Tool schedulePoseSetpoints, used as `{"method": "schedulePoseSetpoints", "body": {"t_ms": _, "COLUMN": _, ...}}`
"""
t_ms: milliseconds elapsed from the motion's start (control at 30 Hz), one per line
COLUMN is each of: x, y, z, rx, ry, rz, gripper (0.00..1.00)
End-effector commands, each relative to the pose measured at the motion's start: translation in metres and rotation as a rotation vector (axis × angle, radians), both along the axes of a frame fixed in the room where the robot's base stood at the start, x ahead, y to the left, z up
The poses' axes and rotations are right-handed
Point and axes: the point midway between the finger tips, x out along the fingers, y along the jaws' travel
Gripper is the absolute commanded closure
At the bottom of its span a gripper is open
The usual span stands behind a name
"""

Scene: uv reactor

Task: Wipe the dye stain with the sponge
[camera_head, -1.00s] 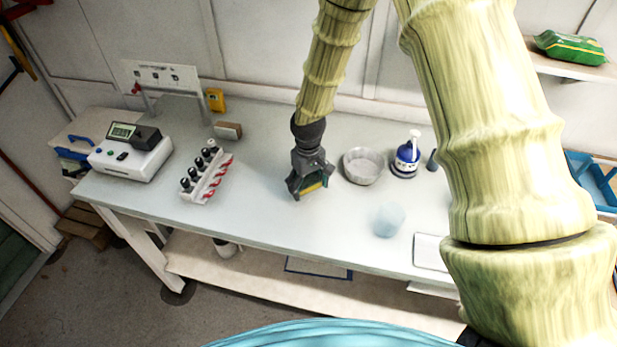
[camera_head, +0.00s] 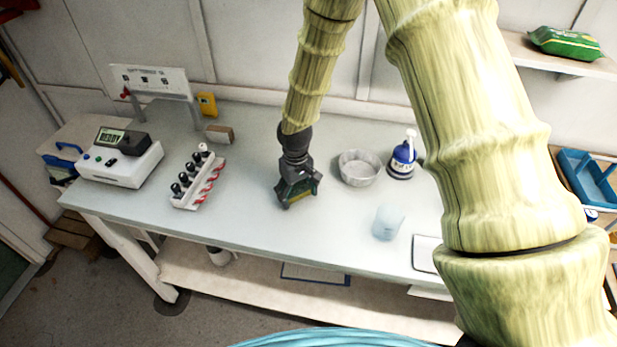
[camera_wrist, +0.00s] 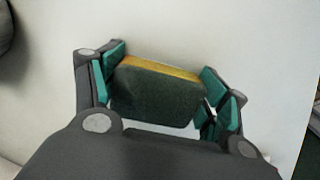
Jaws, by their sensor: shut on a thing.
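In the wrist view the sponge sits between the teal finger pads of my gripper (camera_wrist: 160,95). The sponge is low over the bench top; I cannot tell if it touches. No dye stain can be made out on the visible bench surface; the area under the sponge and gripper is hidden.
The bench top (camera_head: 240,215) is clear in front of my gripper. A vial rack (camera_head: 196,185) and a white instrument (camera_head: 120,165) stand left. The bowl (camera_head: 359,169), a blue-white bottle (camera_head: 403,160) and a pale blue beaker (camera_head: 387,223) stand right. A small block (camera_head: 220,134) lies behind.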

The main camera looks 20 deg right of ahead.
Motion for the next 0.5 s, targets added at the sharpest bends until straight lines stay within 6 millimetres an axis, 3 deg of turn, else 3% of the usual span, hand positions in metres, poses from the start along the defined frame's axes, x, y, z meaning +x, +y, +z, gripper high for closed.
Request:
{"method": "schedulePoseSetpoints", "body": {"t_ms": 233, "x": -0.002, "y": -0.011, "z": -0.009, "rx": 0.000, "ry": 0.003, "rz": 0.012, "gripper": 0.64}}
{"method": "schedulePoseSetpoints", "body": {"t_ms": 500, "x": -0.005, "y": -0.021, "z": 0.025, "rx": 0.000, "ry": 0.002, "rz": -0.002, "gripper": 0.64}}
